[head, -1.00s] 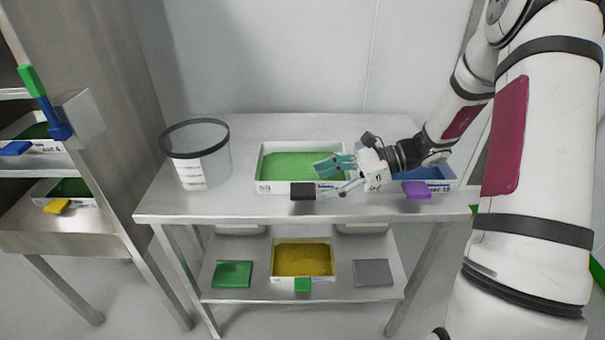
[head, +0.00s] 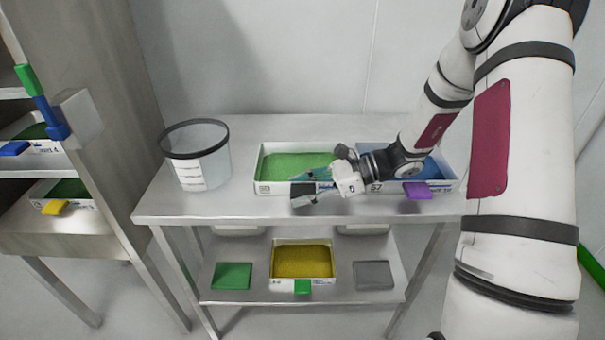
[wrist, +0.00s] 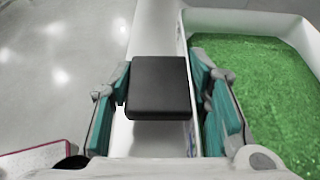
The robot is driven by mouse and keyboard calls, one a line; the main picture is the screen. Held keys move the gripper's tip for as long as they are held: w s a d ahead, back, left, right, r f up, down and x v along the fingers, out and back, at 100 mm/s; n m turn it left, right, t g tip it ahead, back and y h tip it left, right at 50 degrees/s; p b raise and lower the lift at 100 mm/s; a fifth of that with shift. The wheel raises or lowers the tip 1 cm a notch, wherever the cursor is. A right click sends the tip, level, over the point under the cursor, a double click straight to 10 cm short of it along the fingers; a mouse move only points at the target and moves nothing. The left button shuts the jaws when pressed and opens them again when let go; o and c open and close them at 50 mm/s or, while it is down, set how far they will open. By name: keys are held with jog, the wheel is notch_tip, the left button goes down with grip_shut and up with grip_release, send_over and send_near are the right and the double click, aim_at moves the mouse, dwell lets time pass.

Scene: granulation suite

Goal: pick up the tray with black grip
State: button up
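The tray with black grip (head: 263,187) is a white tray of green granules on the table top. It also shows in the wrist view (wrist: 245,19). Its black grip (wrist: 159,87) sticks out from the tray's front wall, and part of it shows in the head view (head: 301,188). My gripper (head: 312,187) is at the grip, partly covering the tray's front. In the wrist view my gripper (wrist: 161,92) is open, with one teal-padded finger on each side of the grip. The left finger is very close to the grip; contact is unclear.
A tray of blue material with a purple grip (head: 417,190) stands right, under my arm. A clear bin with a black rim (head: 196,155) stands left. A yellow-filled tray (head: 303,281) is on the lower shelf. A rack (head: 75,225) with trays stands far left.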

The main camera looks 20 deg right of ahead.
jog(key=c, duration=0.6)
jog(key=shift+r, duration=0.1)
jog(key=shift+r, duration=0.5)
jog(key=r, duration=0.2)
jog(key=shift+s+a+r+p, duration=0.35)
jog(key=shift+s+p, duration=0.05)
jog(key=s+a, duration=0.6)
jog(key=s, duration=0.1)
jog(key=s+a+r, duration=0.1)
jog(key=s+a, duration=0.2)
jog(key=s, duration=0.1)
jog(key=shift+s+a+r+p, duration=0.1)
jog(key=shift+s+a+p, duration=0.1)
jog(key=shift+a+p, duration=0.15)
jog(key=shift+w, duration=0.1)
